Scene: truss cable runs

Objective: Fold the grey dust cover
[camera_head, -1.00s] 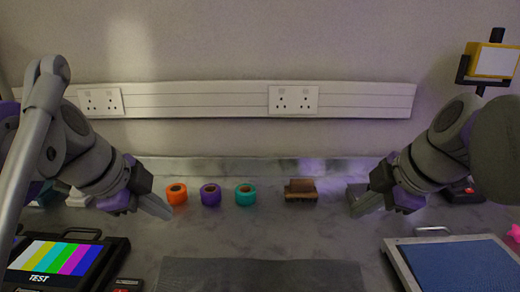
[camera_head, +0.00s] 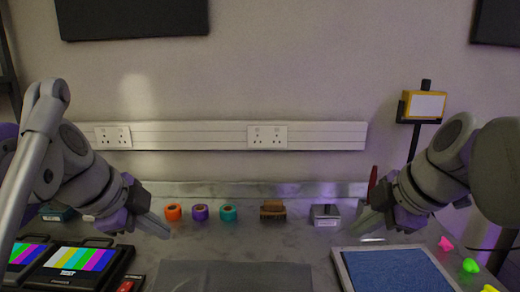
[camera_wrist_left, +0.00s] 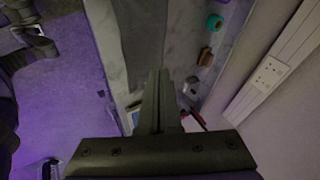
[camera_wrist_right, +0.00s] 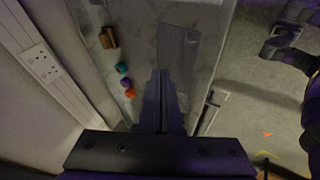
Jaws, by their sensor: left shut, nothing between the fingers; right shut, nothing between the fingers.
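The grey dust cover (camera_head: 235,276) lies as a dark grey sheet on the bench at the bottom middle of the head view. Its near part is cut off by the frame edge. It also shows in the left wrist view (camera_wrist_left: 143,40) and in the right wrist view (camera_wrist_right: 177,48). My left gripper (camera_head: 162,228) is shut and empty, above the bench to the left of the cover's far edge. My right gripper (camera_head: 364,225) is shut and empty, to the right of the cover, behind the blue-topped tray. Neither gripper touches the cover.
Orange (camera_head: 173,212), purple (camera_head: 200,212) and teal (camera_head: 228,212) tape rolls, a brown brush (camera_head: 272,209) and a silver box (camera_head: 325,214) stand along the back. A test-screen case (camera_head: 80,262) is at left, a blue-topped tray (camera_head: 395,270) at right.

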